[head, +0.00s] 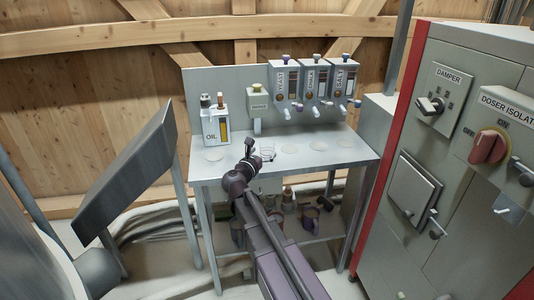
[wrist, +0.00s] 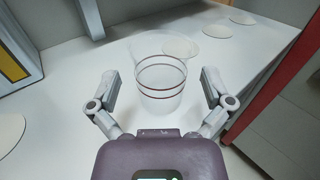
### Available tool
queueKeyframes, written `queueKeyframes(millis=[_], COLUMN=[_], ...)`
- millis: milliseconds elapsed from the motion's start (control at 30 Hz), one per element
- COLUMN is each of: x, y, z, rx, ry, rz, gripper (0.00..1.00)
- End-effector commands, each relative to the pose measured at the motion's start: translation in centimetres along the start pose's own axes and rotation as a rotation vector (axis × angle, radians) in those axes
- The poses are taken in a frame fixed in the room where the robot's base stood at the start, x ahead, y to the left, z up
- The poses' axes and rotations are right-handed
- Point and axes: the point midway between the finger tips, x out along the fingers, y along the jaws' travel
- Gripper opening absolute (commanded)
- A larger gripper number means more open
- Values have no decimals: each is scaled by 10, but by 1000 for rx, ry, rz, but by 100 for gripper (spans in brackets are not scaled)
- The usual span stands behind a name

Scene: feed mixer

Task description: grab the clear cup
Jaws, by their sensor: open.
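The clear cup (wrist: 160,88) stands upright on the pale bench and has dark reddish rings around it. In the wrist view it is ahead of my gripper (wrist: 158,92), centred between the two spread fingers. The fingers are open, with a visible gap to the cup on each side. In the head view the cup (head: 268,152) shows small on the bench, just right of my gripper (head: 250,150), which partly covers that area.
The bench (head: 340,150) carries several pale round discs (head: 288,148). An oil dispenser (head: 215,122) stands at its left, and several wall dispensers (head: 315,85) hang behind. A grey cabinet with red edge (head: 450,150) stands right. Mugs (head: 310,215) sit on the lower shelf.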

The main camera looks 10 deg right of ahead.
Motion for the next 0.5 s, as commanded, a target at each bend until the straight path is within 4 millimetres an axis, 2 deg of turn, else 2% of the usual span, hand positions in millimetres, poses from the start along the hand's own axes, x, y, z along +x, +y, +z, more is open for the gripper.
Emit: queueKeyframes(millis=[33, 200, 500], x=[8, 23, 26], y=[0, 0, -1], z=[2, 1, 0], rx=[0, 0, 0], ry=[0, 0, 0], rz=[-2, 0, -1], gripper=[100, 100, 100])
